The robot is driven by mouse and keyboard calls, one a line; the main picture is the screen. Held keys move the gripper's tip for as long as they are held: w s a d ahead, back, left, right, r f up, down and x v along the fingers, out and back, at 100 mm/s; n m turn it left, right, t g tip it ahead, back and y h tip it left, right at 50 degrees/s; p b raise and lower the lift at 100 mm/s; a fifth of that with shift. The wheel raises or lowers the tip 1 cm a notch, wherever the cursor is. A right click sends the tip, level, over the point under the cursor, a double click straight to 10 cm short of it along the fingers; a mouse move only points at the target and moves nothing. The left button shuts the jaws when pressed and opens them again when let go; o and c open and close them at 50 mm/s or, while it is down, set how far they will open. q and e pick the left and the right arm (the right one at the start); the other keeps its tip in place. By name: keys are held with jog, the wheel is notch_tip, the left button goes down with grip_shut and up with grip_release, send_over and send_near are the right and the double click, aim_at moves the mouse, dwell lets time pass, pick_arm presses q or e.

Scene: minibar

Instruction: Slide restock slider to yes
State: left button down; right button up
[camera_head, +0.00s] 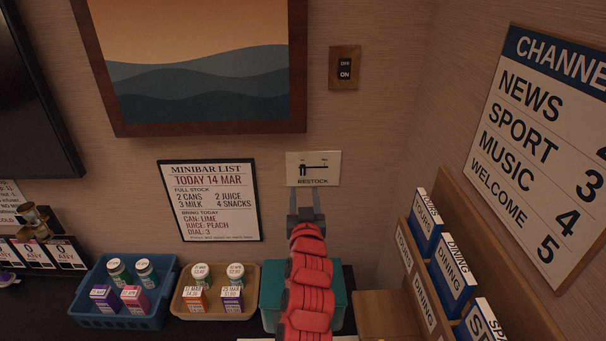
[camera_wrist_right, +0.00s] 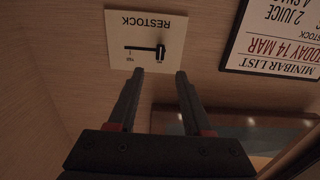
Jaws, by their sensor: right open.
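The restock slider panel (camera_head: 327,181) is a cream plate on the back wall, with a dark horizontal track and the word RESTOCK below it. Its dark knob (camera_head: 303,170) is at the left end of the track. In the right wrist view the panel (camera_wrist_right: 175,28) appears upside down, with the knob (camera_wrist_right: 160,51) at the picture's right end of the track. My right gripper (camera_head: 305,191) is open just below the panel. In the wrist view its two fingertips (camera_wrist_right: 160,72) point at the panel, with the knob between their lines. I cannot tell whether they touch the panel. My left gripper is out of view.
A minibar list (camera_head: 210,238) hangs left of the panel and an OFF/ON switch (camera_head: 345,68) above it. A blue basket (camera_head: 125,317), a tan tray (camera_head: 215,312) and a teal box (camera_head: 334,290) stand below. Brochure holders (camera_head: 421,290) are on the right.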

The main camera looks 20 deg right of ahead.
aim_at(303, 172)
jog(key=p+x, duration=0.2)
jog(key=x, duration=0.7)
jog(key=shift+f, duration=0.1)
grip_shut()
dwell(1.3)
